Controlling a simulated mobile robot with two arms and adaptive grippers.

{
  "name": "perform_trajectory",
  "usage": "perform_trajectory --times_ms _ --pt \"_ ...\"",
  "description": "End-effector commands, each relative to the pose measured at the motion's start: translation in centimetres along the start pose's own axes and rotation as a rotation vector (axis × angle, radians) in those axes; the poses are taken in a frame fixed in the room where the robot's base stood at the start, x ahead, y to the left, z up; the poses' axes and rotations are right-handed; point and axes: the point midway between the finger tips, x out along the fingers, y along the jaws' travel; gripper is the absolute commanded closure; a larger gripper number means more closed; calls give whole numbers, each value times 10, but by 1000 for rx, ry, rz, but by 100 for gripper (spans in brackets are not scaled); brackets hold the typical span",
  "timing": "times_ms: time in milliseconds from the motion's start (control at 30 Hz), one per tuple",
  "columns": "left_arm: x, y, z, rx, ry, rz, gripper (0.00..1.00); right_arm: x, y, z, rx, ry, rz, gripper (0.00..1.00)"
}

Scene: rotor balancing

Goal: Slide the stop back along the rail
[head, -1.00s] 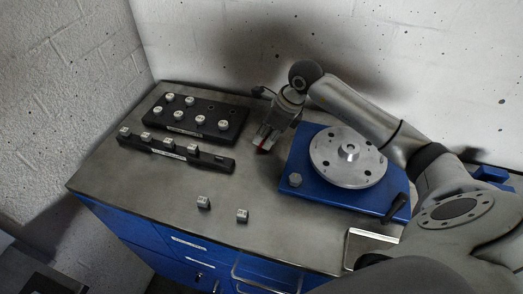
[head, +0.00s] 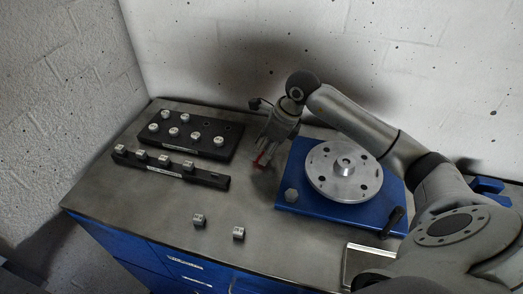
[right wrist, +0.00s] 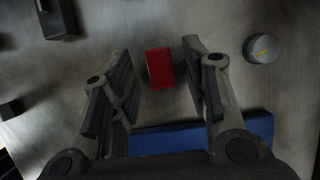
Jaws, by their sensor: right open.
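A red block (right wrist: 160,68) stands out between the spread fingers of my right gripper (right wrist: 158,88) in the right wrist view; I see a gap on both sides of it. In the head view the right gripper (head: 266,153) is low over the table, left of the blue base plate (head: 292,208), with a bit of red (head: 260,159) at its fingertips. Whether the red block is the stop I cannot tell. No rail is clearly visible. My left gripper is in neither view.
The blue base plate carries a round metal rotor (head: 330,180) and a black handle (head: 391,222). A black block (head: 219,151) and a black strip (head: 210,179) hold several silver weights at left. Two loose weights (head: 198,219) (head: 238,233) lie near the front edge. A wall rises behind.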

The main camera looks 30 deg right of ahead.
Motion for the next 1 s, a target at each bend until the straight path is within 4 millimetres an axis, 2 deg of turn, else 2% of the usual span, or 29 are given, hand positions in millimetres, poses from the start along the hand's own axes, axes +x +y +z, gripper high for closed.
perform_trajectory --times_ms 300,500,667,1000 --pt "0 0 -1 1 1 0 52 -68 -1 0 -1 -1 -4 57" --pt "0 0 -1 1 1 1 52 -97 0 0 -1 -1 -2 57" --pt "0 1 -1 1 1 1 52 -106 0 0 -1 0 0 57" --pt "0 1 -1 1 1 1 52 -106 0 0 -1 0 1 57"
